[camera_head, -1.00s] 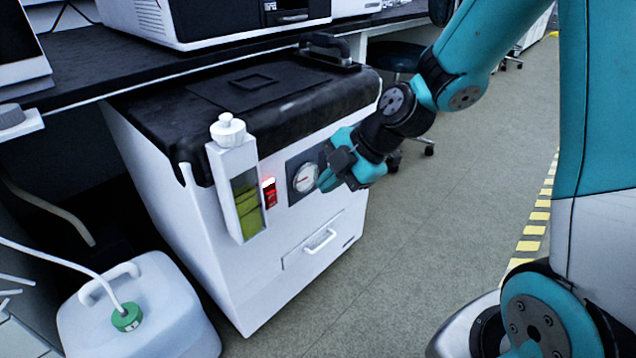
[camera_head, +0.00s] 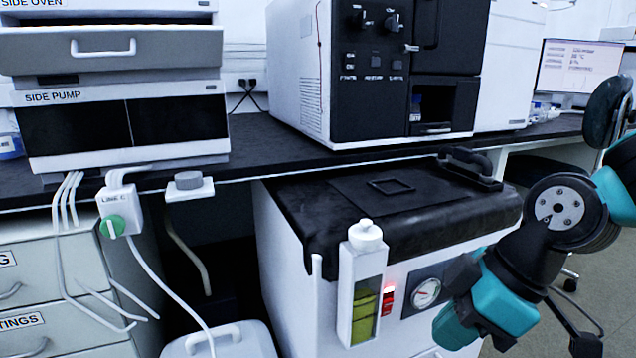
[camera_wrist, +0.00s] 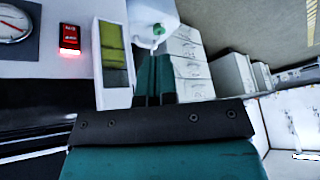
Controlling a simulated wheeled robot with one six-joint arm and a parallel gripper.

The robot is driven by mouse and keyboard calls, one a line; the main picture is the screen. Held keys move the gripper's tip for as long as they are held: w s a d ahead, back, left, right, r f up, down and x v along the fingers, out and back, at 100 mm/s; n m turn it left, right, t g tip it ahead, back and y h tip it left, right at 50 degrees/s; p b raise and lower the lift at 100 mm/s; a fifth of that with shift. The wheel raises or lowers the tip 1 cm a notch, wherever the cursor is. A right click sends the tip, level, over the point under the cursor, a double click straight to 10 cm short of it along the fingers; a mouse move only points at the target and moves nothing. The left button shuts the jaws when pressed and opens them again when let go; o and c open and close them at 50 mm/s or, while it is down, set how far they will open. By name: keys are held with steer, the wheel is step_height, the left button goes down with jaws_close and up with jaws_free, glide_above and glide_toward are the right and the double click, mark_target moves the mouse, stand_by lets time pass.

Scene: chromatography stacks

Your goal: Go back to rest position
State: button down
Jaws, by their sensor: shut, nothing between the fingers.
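My gripper (camera_head: 453,325) is at the lower right of the head view, in front of the white cabinet and just below its round gauge (camera_head: 426,293). The arm comes in from the right edge. In the wrist view my gripper (camera_wrist: 154,65) shows its teal fingers together with nothing between them. The fingers appear apart from the cabinet's sight tube (camera_wrist: 113,52) and the lit red switch (camera_wrist: 69,38). Whether any part of the gripper touches the cabinet front cannot be told.
The white cabinet (camera_head: 283,265) with a black top stands under the dark bench (camera_head: 270,150). The bench carries the side pump (camera_head: 125,125) and a large instrument (camera_head: 385,65). A white canister (camera_head: 240,340) and hanging tubes are at lower left. Open floor shows at far right.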

steer(key=s+a+r+m+g+h, duration=0.1)
steer(key=s+r+m, duration=0.3)
steer(key=s+m, duration=0.3)
step_height(320, 180, up, 38)
steer(key=s+p, duration=0.1)
steer(key=p, duration=3.7)
steer(key=shift+s+f+n, duration=0.2)
steer(key=shift+n, duration=0.1)
